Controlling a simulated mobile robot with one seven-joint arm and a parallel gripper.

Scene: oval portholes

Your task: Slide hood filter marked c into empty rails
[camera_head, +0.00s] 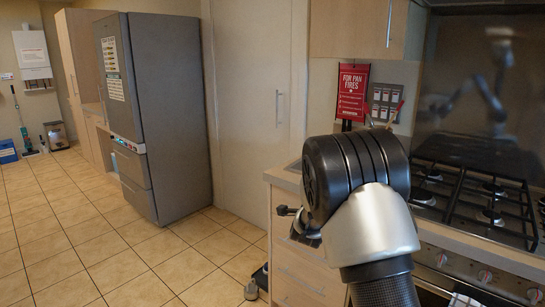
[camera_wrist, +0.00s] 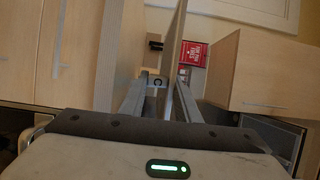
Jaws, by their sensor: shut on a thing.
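In the wrist view my gripper (camera_wrist: 157,90) reaches away from the camera, its two grey fingers close together on a thin thing. Between them shows a small pale tag with a dark, c-like curved mark, which I take to be the hood filter marked c (camera_wrist: 157,81). It is seen nearly edge-on, so its outline and full size cannot be told. In the head view my black and silver arm hides most of the gripper and any filter. The empty rails cannot be made out in either view.
A gas hob (camera_head: 480,200) lies right of my arm, before a shiny splashback (camera_head: 475,90). A wall cupboard (camera_head: 350,28) hangs above. A grey fridge (camera_head: 155,110) stands left; the tiled floor (camera_head: 120,245) before it is clear.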

